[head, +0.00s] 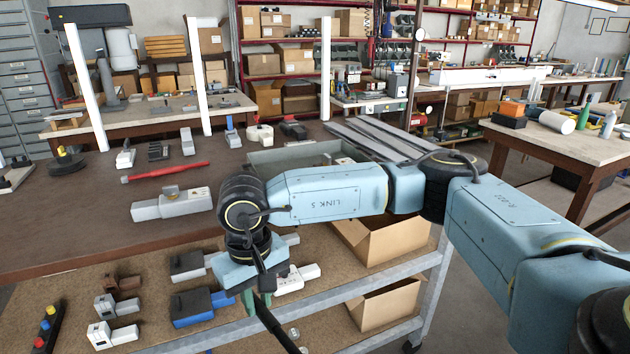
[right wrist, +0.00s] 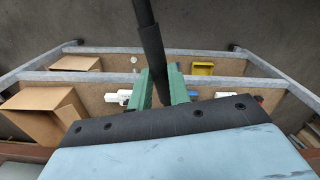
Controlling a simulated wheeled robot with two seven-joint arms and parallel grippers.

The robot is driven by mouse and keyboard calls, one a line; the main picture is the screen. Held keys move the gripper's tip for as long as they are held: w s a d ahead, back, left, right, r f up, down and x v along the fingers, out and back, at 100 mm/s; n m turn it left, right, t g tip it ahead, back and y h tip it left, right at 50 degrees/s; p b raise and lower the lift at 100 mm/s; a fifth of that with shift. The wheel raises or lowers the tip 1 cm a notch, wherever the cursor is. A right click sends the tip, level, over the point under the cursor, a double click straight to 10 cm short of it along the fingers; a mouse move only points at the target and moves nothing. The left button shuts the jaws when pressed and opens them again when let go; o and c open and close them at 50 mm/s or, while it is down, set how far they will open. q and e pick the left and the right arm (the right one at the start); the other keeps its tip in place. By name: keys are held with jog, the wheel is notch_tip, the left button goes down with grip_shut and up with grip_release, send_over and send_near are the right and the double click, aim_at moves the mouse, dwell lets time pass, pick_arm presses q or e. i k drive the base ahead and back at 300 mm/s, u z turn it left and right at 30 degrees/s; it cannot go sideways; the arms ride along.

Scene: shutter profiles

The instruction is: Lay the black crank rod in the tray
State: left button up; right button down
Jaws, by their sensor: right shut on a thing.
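My right gripper (head: 262,299) points down in front of the table's front edge, above the lower shelf. Its green fingers are shut on the black crank rod (head: 278,328), which slants down to the right and out of the head view. In the right wrist view the rod (right wrist: 152,45) passes between the fingers of the right gripper (right wrist: 161,88) and runs up past the top edge. The grey-green tray (head: 285,157) lies on the brown table behind my right forearm, which hides part of it. My left gripper is not in view.
The table (head: 80,215) holds a red rod (head: 165,172), a grey block (head: 172,206), several small fittings and white upright posts. Long grey profiles (head: 375,138) lie right of the tray. The lower shelf holds blue and white parts and open cardboard boxes (head: 380,238).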

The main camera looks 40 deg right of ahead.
aim_at(303, 164)
jog(key=z, duration=3)
jog(key=i, duration=1.15)
jog(key=u, duration=2.9)
